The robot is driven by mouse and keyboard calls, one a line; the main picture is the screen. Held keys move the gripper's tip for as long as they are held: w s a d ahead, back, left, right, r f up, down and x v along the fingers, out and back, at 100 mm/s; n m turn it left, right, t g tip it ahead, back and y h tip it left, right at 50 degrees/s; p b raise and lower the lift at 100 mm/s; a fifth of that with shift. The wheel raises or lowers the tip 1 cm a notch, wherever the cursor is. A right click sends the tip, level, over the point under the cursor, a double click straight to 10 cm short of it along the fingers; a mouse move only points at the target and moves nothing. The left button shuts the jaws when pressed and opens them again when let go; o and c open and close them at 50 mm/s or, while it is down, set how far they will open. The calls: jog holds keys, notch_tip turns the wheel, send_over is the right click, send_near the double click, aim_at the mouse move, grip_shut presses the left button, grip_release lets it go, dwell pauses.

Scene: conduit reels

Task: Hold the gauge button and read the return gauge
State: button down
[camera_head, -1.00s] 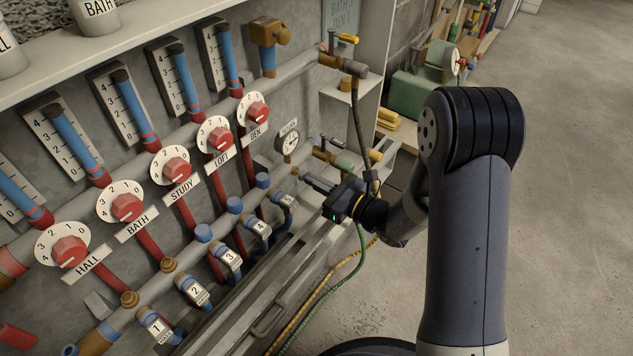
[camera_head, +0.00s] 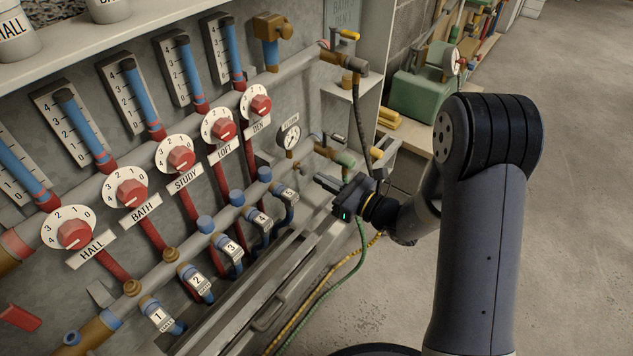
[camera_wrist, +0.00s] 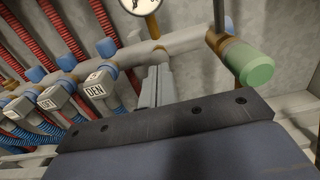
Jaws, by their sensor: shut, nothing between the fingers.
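The return gauge (camera_head: 289,137) is a small round white dial on the lower pipe, with a small label above it. Its needle is visible in the head view, but the scale is too small to read. The wrist view shows only the bottom of the dial (camera_wrist: 140,4), cut off by the top edge. I cannot make out the gauge button for certain. My gripper (camera_head: 322,180) is shut and empty, below and right of the gauge, apart from it. In the wrist view its closed fingers (camera_wrist: 157,84) point toward the pipe below the gauge.
A green-capped brass fitting (camera_wrist: 248,64) is right of the fingers. Blue-capped valves, including the DEN one (camera_wrist: 98,88), are on the left. A dark hose (camera_head: 359,125) hangs behind my gripper. A metal rail (camera_head: 290,270) runs below; open floor (camera_head: 575,170) is at right.

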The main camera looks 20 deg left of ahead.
jog(key=p+v, duration=0.1)
jog(key=v, duration=0.9)
jog(key=shift+p, duration=0.4)
